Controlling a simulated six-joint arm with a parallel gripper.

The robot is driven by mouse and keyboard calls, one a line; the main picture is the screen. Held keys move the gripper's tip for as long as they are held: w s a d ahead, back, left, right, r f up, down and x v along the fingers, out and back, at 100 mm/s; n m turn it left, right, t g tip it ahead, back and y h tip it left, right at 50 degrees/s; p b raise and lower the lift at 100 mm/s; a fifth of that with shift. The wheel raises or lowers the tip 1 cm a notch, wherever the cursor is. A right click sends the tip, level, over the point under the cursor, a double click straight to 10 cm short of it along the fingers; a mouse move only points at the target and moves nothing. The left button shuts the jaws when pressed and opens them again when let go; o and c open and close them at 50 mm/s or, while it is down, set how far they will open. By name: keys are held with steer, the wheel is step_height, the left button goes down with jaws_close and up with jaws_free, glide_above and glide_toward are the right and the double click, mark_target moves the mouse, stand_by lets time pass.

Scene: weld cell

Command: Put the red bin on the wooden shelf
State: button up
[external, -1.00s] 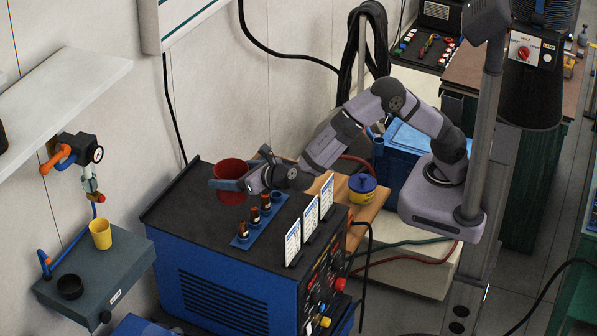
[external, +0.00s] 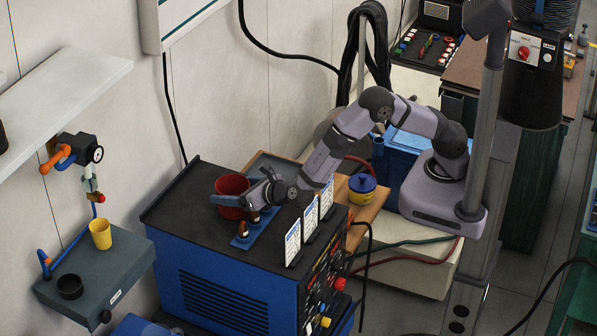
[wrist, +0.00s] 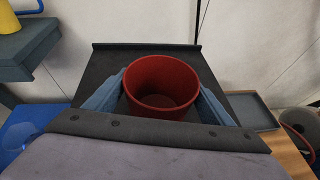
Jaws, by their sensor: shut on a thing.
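The red bin (external: 232,184) is an open round tub, upright over the black top of the blue welding machine (external: 215,285). My gripper (external: 243,190) is shut on it, with a blue finger on each side. In the wrist view the red bin (wrist: 162,86) sits between the two fingers, looks empty inside and shows its floor. I cannot tell whether its base touches the machine top. The wooden shelf (external: 370,212) lies beyond the machine, to the right, partly hidden by my arm. Its wood also shows at the lower right of the wrist view (wrist: 287,152).
A grey tray (external: 268,164) lies at the shelf's far left end.

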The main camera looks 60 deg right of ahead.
steer(key=shift+f, duration=0.1)
steer(key=o, duration=1.5)
steer(key=shift+c, duration=0.2)
steer(key=shift+r, duration=0.2)
steer(key=shift+s+a, duration=0.15)
steer(key=shift+s, duration=0.15)
steer(key=shift+o, duration=0.3)
steer(key=b+v, duration=0.3)
steer(key=v, duration=0.8)
steer(key=shift+s, duration=0.15)
